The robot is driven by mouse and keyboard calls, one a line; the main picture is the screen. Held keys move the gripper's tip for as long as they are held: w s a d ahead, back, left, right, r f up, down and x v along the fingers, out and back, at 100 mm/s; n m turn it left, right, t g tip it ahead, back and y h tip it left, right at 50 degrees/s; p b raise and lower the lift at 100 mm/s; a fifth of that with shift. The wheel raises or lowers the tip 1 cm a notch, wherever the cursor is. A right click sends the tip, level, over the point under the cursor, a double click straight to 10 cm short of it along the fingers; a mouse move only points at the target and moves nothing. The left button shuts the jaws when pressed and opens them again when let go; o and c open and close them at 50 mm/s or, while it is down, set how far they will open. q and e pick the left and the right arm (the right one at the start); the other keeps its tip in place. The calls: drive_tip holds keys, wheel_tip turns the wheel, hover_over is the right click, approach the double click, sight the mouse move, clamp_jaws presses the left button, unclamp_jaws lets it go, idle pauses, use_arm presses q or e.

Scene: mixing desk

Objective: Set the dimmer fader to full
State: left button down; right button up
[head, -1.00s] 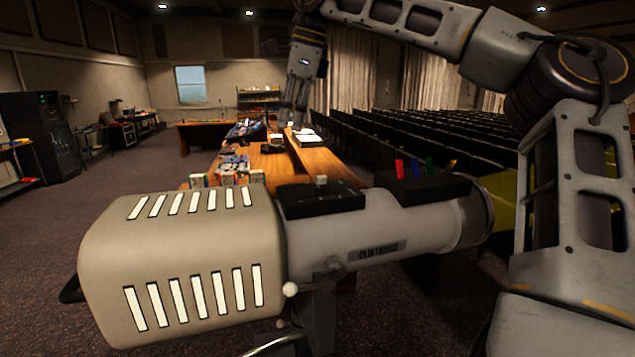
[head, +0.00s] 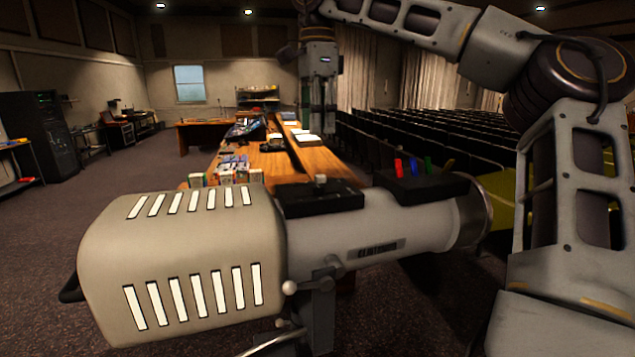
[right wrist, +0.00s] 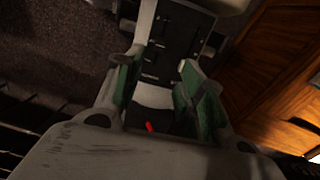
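A large beige-grey spotlight (head: 385,225) fills the foreground of the head view. On top sits a black box (head: 320,198) with a small pale knob (head: 320,180), which looks like the dimmer fader. The black box also shows in the right wrist view (right wrist: 172,48), with marks along its face. My right gripper (head: 317,128) points down, beyond and above the knob, apart from it. In the right wrist view its green-padded fingers (right wrist: 160,75) are spread with nothing held between them. My left gripper is not in view.
Behind is a wooden desk (head: 315,165) with equipment. Rows of seats (head: 440,135) stand at right.

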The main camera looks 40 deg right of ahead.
sight(318, 186)
drive_tip(key=shift+f, duration=0.15)
drive_tip(key=shift+f+p, duration=0.6)
drive_tip(key=shift+f, duration=6.15)
clamp_jaws()
